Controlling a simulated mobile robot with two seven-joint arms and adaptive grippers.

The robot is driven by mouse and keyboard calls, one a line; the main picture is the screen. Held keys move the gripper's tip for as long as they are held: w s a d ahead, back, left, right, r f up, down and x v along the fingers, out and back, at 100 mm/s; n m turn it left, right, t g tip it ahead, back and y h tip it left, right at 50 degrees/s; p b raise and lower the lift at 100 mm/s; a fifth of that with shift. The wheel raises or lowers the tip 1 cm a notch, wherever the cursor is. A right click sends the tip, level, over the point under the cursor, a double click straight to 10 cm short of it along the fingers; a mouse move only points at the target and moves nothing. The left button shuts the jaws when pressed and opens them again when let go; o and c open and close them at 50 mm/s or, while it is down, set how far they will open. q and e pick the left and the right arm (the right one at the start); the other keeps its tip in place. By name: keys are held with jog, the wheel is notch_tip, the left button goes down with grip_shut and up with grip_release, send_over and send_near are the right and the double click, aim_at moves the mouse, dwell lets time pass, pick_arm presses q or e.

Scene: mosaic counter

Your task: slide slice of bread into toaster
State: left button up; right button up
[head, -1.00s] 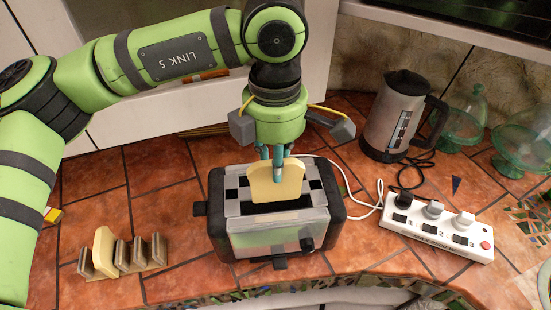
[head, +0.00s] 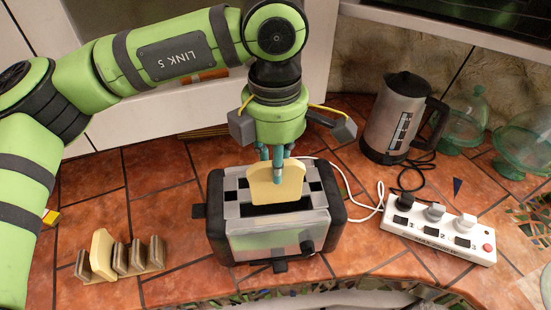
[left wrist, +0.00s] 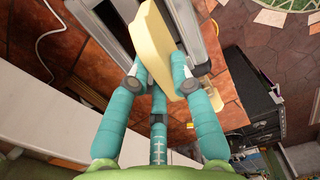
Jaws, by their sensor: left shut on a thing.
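My left gripper (head: 278,163) is shut on a pale yellow slice of bread (head: 275,188). It holds the slice upright over the top of the toaster (head: 270,243), close to a dark slot. In the left wrist view the teal fingers (left wrist: 160,85) grip the slice (left wrist: 152,40) beside the metal toaster top (left wrist: 110,22). I cannot tell whether the slice's lower edge is inside a slot. A second slice (head: 103,256) stands in a wooden rack (head: 135,262) at the left. My right gripper is not in view.
A grey kettle (head: 397,118) stands at the back right. A white power strip (head: 437,236) lies right of the toaster, with a white cord running behind it. Green glass domes (head: 465,120) are at the far right. Tiles between rack and toaster are clear.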

pick_arm(q)
jog(key=shift+b, duration=0.35)
dwell(0.5)
jog(key=shift+f, duration=0.2)
jog(key=shift+f+b, duration=2.15)
jog(key=shift+b, duration=0.25)
jog(key=o, duration=0.5)
jog(key=o, duration=0.6)
